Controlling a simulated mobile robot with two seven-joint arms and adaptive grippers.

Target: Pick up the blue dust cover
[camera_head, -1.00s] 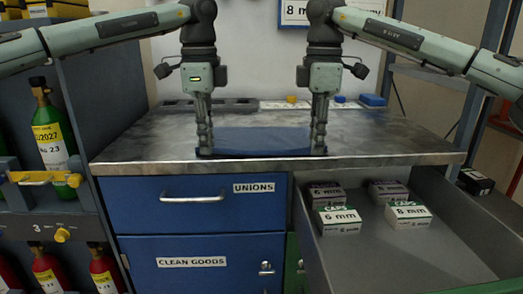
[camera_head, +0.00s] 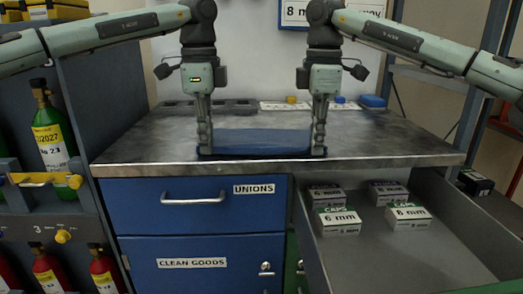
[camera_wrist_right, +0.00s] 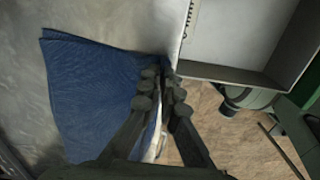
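The blue dust cover (camera_head: 262,141) lies on the metal bench top, with its near edge along the bench's front edge. My left gripper (camera_head: 205,148) points down at its near left corner, with its fingers close together on the cloth. My right gripper (camera_head: 319,148) points down at the near right corner. In the right wrist view, the right fingers (camera_wrist_right: 161,76) are close together at the corner of the cover (camera_wrist_right: 85,95), with the cloth running in between them. The exact grip at the left fingertips is small in the head view.
The bench top (camera_head: 400,142) is bare on both sides of the cover. An open drawer (camera_head: 425,245) with several small boxes juts out below right. Small items, including a blue box (camera_head: 373,101), stand along the back. Gas cylinders (camera_head: 50,130) stand at the left.

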